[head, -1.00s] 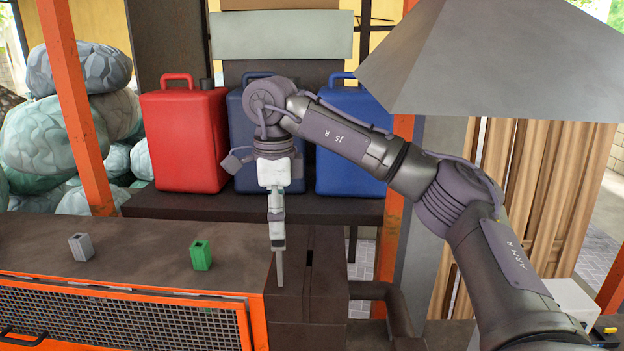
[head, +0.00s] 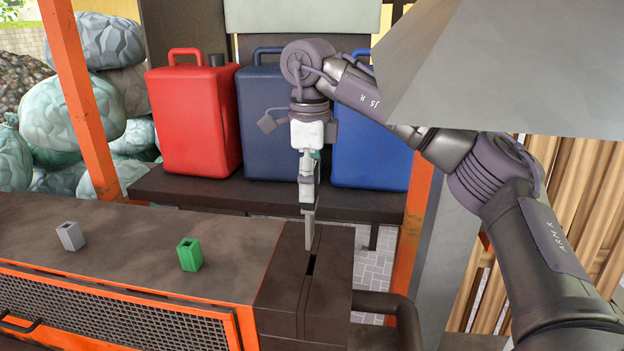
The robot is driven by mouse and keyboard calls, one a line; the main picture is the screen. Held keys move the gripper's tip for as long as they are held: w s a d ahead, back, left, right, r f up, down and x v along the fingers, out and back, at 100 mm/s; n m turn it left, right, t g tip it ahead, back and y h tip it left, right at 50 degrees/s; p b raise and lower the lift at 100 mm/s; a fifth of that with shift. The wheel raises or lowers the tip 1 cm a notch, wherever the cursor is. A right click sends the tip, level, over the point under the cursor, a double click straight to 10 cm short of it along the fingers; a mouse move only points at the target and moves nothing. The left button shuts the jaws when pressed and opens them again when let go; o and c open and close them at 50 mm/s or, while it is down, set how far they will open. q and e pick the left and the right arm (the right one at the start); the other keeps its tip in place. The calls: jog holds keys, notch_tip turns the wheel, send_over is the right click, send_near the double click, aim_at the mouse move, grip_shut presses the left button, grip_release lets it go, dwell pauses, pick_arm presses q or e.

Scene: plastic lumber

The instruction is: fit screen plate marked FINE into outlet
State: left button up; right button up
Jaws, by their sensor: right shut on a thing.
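My right gripper (head: 307,200) points straight down and is shut on a thin grey plate (head: 309,232), seen nearly edge-on. No FINE marking can be read on it from here. The plate hangs upright just over the dark outlet block (head: 333,262), which has a narrow dark slot in its top. The plate's lower end appears at or just above the far end of the slot; I cannot tell whether it touches or has entered. My left gripper is not in view.
A grey block (head: 70,236) and a green block (head: 190,254) stand on the brown machine top (head: 120,225). Red (head: 190,120) and blue (head: 265,150) canisters stand on a dark bench behind. A pipe (head: 385,303) leaves the outlet block's right side. A grey hood (head: 510,70) overhangs at right.

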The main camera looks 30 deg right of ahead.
jog(key=shift+d+f, duration=0.1)
jog(key=shift+d, duration=0.05)
jog(key=shift+w+d+f, duration=0.15)
jog(key=shift+f, duration=0.2)
jog(key=shift+f+b, duration=0.3)
jog(key=shift+b, duration=0.15)
jog(key=shift+f, duration=0.15)
jog(key=shift+f+b, duration=1)
jog(key=shift+f, duration=0.5)
pick_arm(q)
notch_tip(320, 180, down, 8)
jog(key=b, duration=0.5)
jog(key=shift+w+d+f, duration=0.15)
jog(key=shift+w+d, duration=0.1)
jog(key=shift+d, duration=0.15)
pick_arm(e)
jog(key=shift+f, duration=4.6)
